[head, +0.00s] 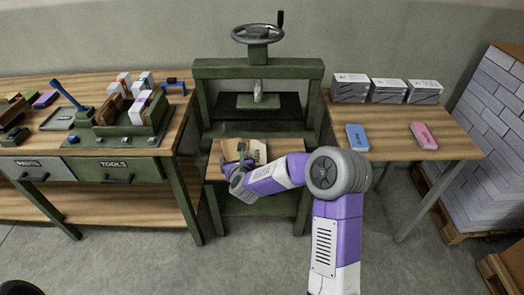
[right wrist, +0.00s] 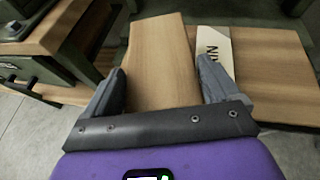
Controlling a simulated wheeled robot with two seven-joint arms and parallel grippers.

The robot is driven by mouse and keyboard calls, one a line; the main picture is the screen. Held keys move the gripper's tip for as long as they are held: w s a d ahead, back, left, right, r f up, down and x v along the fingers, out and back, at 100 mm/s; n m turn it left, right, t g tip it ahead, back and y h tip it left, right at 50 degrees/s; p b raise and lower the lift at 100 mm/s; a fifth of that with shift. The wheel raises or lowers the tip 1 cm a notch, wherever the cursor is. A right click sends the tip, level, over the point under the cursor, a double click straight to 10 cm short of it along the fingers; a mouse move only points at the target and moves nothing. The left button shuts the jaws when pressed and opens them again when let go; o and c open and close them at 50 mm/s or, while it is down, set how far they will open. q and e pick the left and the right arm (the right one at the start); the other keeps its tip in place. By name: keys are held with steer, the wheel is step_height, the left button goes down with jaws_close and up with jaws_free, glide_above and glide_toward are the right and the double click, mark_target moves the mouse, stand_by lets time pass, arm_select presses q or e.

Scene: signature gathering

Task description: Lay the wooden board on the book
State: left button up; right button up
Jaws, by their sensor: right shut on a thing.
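My right gripper (head: 242,160) reaches in low at the front of the green press. In the right wrist view its two fingers (right wrist: 163,88) are shut on the side edges of a wooden board (right wrist: 162,58). The board (head: 231,150) also shows in the head view, partly behind the gripper. A cream book with dark lettering (right wrist: 214,45) shows beside and partly under the board; in the head view its lettered edge (head: 259,153) is at the board's right. I cannot tell whether board and book touch. My left gripper is not in view.
The green press (head: 258,68) with a handwheel stands behind. A tool bench (head: 85,88) is at left. The right table (head: 400,140) holds white stacks (head: 387,91), a blue block (head: 357,137) and a pink block (head: 423,135). Wooden shelf (right wrist: 275,75) is bare right of the book.

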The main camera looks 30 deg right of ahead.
mark_target(258, 157)
steer(key=w+d+r+m+g+h, duration=0.1)
steer(key=w+d+r+m, duration=0.15)
steer(key=d, duration=0.35)
steer(key=w+d+r+m+h, duration=0.1)
steer(key=w+d+h, duration=0.15)
steer(key=d, duration=0.25)
steer(key=shift+y, duration=0.25)
steer(key=f, duration=0.3)
steer(key=f+b, duration=0.1)
steer(key=f, duration=0.2)
steer(key=f+b, duration=0.1)
steer(key=f, duration=0.3)
steer(key=shift+w+d, duration=0.1)
steer(key=shift+d, duration=0.25)
steer(key=shift+f+b, duration=0.1)
steer(key=shift+b, duration=0.3)
steer(key=o, duration=0.8)
steer(key=shift+o, duration=0.4)
